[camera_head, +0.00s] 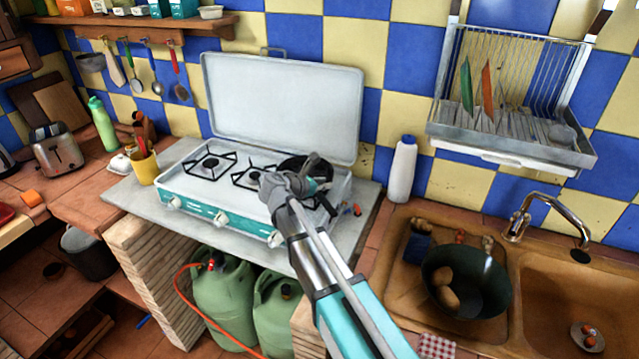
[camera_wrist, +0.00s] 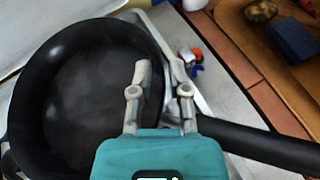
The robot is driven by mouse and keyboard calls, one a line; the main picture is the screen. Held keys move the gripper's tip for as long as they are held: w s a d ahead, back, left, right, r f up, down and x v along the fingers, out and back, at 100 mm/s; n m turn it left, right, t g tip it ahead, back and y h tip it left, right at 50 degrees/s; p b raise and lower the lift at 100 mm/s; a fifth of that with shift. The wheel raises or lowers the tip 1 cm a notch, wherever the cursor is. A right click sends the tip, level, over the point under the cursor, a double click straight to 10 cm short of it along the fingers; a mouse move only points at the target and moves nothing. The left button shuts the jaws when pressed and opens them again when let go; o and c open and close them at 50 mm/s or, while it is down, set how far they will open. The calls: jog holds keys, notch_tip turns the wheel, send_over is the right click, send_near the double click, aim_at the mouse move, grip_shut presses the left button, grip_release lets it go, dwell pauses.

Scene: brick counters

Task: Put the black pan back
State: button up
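The black pan (camera_head: 293,166) sits on the right burner of the camping stove (camera_head: 235,204), partly hidden by my gripper in the head view. In the wrist view the round pan (camera_wrist: 85,100) fills the left side, and its dark handle (camera_wrist: 262,147) runs to the lower right. My gripper (camera_wrist: 160,70) is over the pan's right rim near the handle's root. Its two fingers are partly apart, one over the inside and one beyond the rim. A gap shows between them. In the head view my gripper (camera_head: 300,185) covers part of the pan; contact cannot be told.
The stove's raised lid (camera_head: 285,100) stands behind. A white bottle (camera_head: 402,168) stands right of the stove, and a yellow cup (camera_head: 146,166) stands left. A dish rack (camera_head: 510,145) hangs above.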

jog(key=shift+o, duration=0.6)
jog(key=shift+r, duration=0.15)
jog(key=shift+r+p, duration=0.15)
jog(key=shift+p, duration=0.2)
jog(key=p+v, duration=0.4)
jog(key=v, duration=0.8)
jog(key=shift+p, duration=0.3)
